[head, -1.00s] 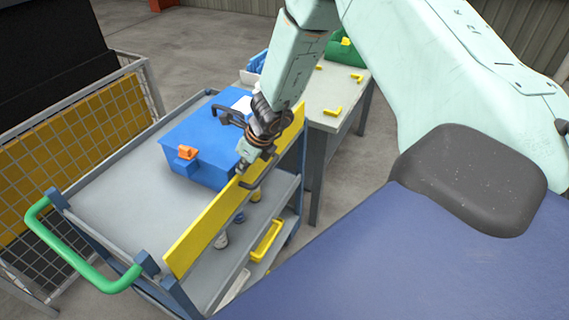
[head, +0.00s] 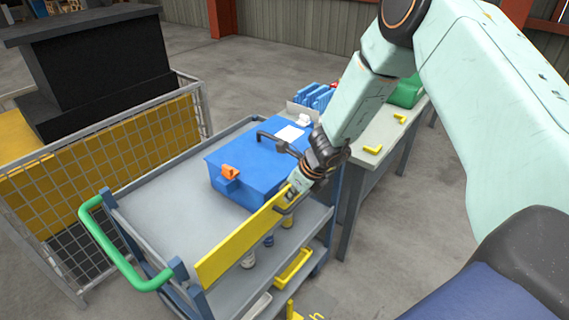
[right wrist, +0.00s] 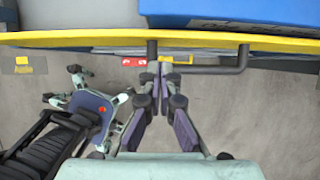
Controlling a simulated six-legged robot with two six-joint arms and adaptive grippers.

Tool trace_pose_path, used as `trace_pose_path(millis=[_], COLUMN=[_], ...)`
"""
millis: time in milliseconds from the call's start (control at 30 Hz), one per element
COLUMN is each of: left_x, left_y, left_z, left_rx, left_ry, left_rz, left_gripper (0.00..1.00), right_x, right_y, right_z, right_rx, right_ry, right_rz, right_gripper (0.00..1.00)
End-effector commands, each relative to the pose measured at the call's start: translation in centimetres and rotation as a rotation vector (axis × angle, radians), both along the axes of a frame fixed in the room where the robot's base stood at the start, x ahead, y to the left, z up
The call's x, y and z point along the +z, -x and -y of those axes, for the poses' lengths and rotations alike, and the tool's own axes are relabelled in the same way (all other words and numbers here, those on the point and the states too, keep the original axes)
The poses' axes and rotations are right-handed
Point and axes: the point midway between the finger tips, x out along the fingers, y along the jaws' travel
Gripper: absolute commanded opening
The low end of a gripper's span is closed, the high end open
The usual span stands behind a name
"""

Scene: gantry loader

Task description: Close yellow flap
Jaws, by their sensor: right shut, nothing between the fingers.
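The yellow flap (head: 236,246) is a long panel along the near long side of the grey cart. It stands on edge, and the cart's lower shelf shows below it. In the right wrist view its yellow edge (right wrist: 80,38) runs across the top, with a dark bar handle (right wrist: 210,69) on the near side. My right gripper (head: 288,203) is at the flap's outer face by the handle. Its fingers (right wrist: 160,72) are together and empty, close to the handle's left end; I cannot tell whether they touch it. My arm hides the flap's far end. My left gripper is not in view.
A blue box (head: 252,165) with an orange latch stands on the cart top (head: 165,203). A green push handle (head: 110,252) is at the cart's left end. A wire-mesh cage (head: 110,160) stands left, and a table (head: 385,135) with yellow parts stands behind right.

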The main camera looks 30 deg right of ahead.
Motion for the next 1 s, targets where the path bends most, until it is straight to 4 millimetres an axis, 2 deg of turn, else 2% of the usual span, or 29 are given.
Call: trace_pose_path(millis=[33, 367, 1000], left_x=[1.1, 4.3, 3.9], left_y=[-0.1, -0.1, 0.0], left_z=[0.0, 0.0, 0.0], left_rx=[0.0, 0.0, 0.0], left_ry=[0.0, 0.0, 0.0], left_rz=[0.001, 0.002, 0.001], left_gripper=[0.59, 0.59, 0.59], right_x=[1.1, 4.2, 7.9], right_y=[-0.2, -1.5, -2.5], right_z=[-0.1, -0.5, -1.2], right_rx=[0.003, 0.003, 0.003], right_ry=[0.001, 0.002, -0.001], right_rz=[0.0, 0.0, 0.0], right_gripper=[0.0, 0.0, 0.0])
